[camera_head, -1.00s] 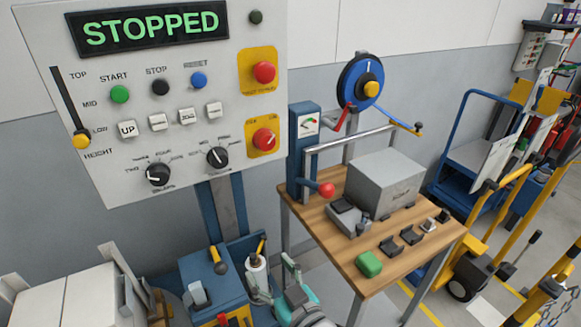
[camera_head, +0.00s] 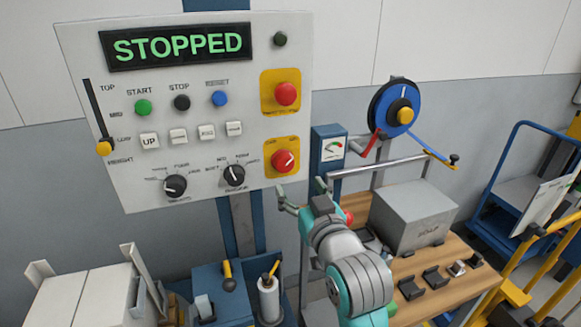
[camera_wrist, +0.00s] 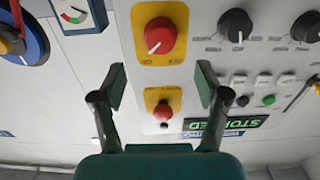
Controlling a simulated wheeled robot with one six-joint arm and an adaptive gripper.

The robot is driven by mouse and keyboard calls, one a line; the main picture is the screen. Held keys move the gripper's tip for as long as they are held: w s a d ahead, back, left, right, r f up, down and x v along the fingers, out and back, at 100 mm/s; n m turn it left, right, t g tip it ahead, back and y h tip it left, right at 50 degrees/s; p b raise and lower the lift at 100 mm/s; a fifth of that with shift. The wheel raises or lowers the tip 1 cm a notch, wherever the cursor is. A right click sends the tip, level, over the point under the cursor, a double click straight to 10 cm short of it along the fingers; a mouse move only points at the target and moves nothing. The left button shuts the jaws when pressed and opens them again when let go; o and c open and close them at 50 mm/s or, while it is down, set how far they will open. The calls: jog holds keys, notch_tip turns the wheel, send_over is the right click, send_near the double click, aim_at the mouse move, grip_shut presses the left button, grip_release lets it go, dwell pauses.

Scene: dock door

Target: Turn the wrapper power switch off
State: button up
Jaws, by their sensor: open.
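The control panel (camera_head: 200,110) shows STOPPED in green letters on its display (camera_head: 178,46). The power switch (camera_head: 284,160) is a red rotary knob on a yellow plate at the panel's lower right. Its white mark points to the upper right; the plate's labels are too small to read surely. My gripper (camera_head: 301,192) is open and empty, just below and in front of the switch. In the wrist view, which is upside down, the switch (camera_wrist: 161,36) lies beyond my open fingers (camera_wrist: 161,84), apart from them.
A red push button (camera_head: 285,94) on another yellow plate sits above the switch; it shows between my fingers in the wrist view (camera_wrist: 162,112). Two black dials (camera_head: 234,176) are left of the switch. A wooden bench (camera_head: 455,290) with a grey box (camera_head: 412,220) stands at right.

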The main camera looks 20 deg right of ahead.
aim_at(286, 166)
jog(key=w, duration=0.9)
jog(key=shift+w, duration=0.1)
jog(key=c, duration=1.2)
